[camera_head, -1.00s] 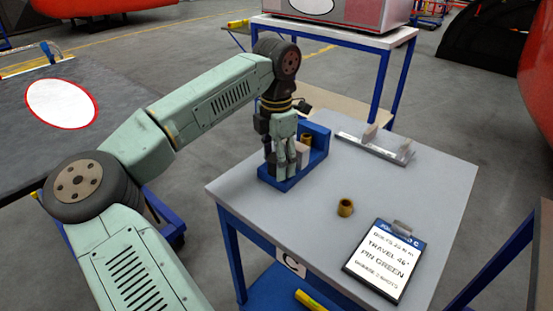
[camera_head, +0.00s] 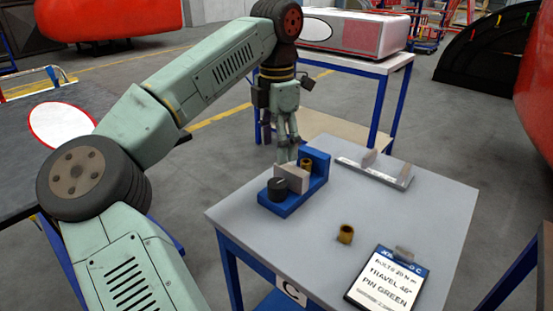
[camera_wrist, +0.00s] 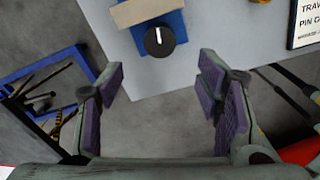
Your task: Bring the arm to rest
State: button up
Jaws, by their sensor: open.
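My gripper (camera_head: 285,140) hangs fingers-down just beyond the back left edge of the grey-topped table (camera_head: 400,215) in the head view. It is empty; in the wrist view its purple-padded fingers (camera_wrist: 168,95) stand wide apart with floor showing between them. A blue fixture (camera_head: 318,170) stands on the table near that edge, apart from the fingers in the wrist view. It carries a black knob (camera_head: 278,188), a pale block (camera_head: 292,177) and a brass bushing. The knob also shows in the wrist view (camera_wrist: 159,42), with a white pointer line.
A loose brass bushing (camera_head: 345,233) and a clipboard (camera_head: 388,278) sit on the table, with a grey rail (camera_head: 375,172) at the back. A dark table (camera_head: 30,165) is at left. A second table with a red-and-white case (camera_head: 350,35) stands behind.

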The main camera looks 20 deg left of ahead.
jog(key=shift+r, duration=0.25)
dwell(0.3)
